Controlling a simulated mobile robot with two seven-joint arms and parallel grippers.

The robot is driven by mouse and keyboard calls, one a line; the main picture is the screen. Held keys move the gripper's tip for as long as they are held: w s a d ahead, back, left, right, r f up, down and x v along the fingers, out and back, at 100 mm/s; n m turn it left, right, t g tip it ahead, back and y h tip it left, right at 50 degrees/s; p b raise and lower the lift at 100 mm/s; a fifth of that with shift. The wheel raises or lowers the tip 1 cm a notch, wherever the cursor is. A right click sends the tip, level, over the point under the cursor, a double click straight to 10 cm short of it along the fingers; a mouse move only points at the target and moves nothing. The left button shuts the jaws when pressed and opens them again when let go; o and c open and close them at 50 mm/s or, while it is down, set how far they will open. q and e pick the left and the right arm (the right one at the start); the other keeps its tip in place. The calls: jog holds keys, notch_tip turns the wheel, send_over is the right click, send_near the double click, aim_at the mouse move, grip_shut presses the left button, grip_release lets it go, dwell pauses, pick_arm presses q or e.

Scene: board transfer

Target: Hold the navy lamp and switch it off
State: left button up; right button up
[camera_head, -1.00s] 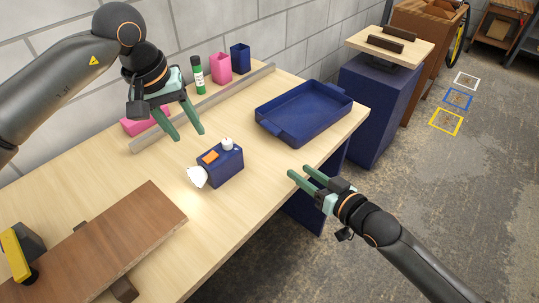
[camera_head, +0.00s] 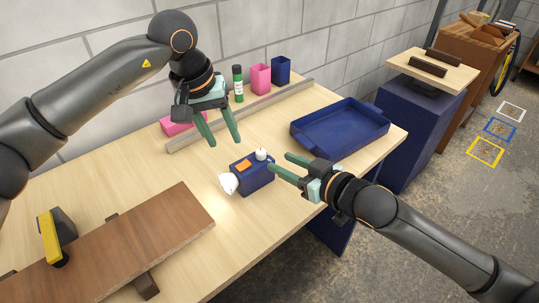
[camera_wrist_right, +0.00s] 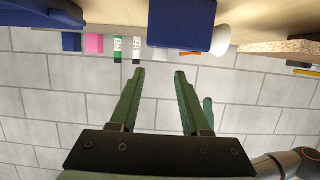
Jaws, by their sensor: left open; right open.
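The navy lamp (camera_head: 256,179) is a small box on the table with an orange patch and a white knob (camera_head: 261,155) on top. Its white bulb (camera_head: 228,184) at the left end glows onto the wood. My right gripper (camera_head: 279,168) is open, just right of the lamp; contact cannot be told. In the right wrist view the lamp (camera_wrist_right: 181,25) appears at the top, beyond the open, empty fingers (camera_wrist_right: 158,75). My left gripper (camera_head: 225,141) is open and empty above the table, behind and left of the lamp.
A navy tray (camera_head: 341,150) lies right of the lamp. A brown board (camera_head: 120,245) lies front left, beside a yellow-and-black tool (camera_head: 52,236).

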aim_at(264, 154)
jog(key=x, duration=0.7)
jog(key=shift+w+a+f, duration=0.1)
jog(key=shift+w+a, duration=0.15)
jog(key=shift+w, duration=0.05)
jog(key=shift+c, duration=0.2)
grip_shut()
